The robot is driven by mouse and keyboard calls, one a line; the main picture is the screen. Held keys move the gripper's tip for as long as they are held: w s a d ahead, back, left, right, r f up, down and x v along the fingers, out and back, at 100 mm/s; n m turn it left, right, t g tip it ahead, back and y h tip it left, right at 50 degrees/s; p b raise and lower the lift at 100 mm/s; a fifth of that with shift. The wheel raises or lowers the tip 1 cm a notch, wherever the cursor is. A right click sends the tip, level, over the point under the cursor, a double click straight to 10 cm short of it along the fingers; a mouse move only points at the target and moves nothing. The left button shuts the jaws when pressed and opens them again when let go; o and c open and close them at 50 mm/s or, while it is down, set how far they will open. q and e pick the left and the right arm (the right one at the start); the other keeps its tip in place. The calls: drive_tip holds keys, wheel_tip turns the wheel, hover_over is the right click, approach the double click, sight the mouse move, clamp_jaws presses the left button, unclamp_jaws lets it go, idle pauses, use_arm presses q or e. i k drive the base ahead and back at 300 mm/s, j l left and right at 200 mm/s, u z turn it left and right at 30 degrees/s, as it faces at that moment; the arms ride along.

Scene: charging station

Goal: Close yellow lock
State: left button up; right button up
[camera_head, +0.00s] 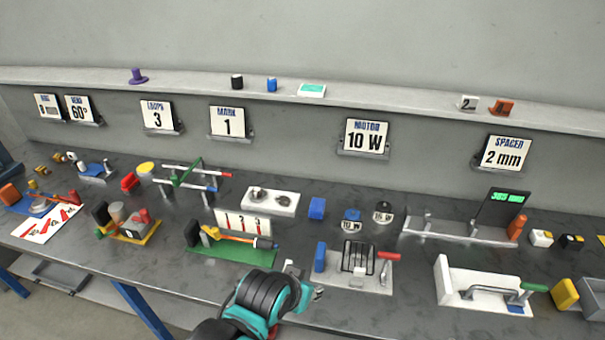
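I cannot tell for sure which thing is the yellow lock. Candidates are a yellow-orange lever (228,237) on a green base (220,254) at the centre left, a yellow block (565,294) at the far right, and a yellow base (128,236) with small blocks at the left. A teal and black arm of mine comes in at the bottom, left of centre; I take it as my left one. Its gripper (305,287) is right of the green base and left of a white clamp fixture. The fingers are small and partly hidden, so their opening is unclear. My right gripper is not in view.
A white fixture (379,278) with a red handle stands right of my gripper. Another white fixture (450,285) has a green handle (534,287). Weights (351,217), a blue block (317,208) and a white tray (283,207) stand farther back. Sign plates and a shelf line the wall.

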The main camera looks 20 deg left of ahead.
sight(214, 233)
drive_tip(key=u, duration=1.7)
drive_tip(key=i+j, duration=0.35)
drive_tip(key=i+j+z, duration=0.1)
drive_tip(key=i+j, duration=0.2)
drive_tip(key=j, duration=0.2)
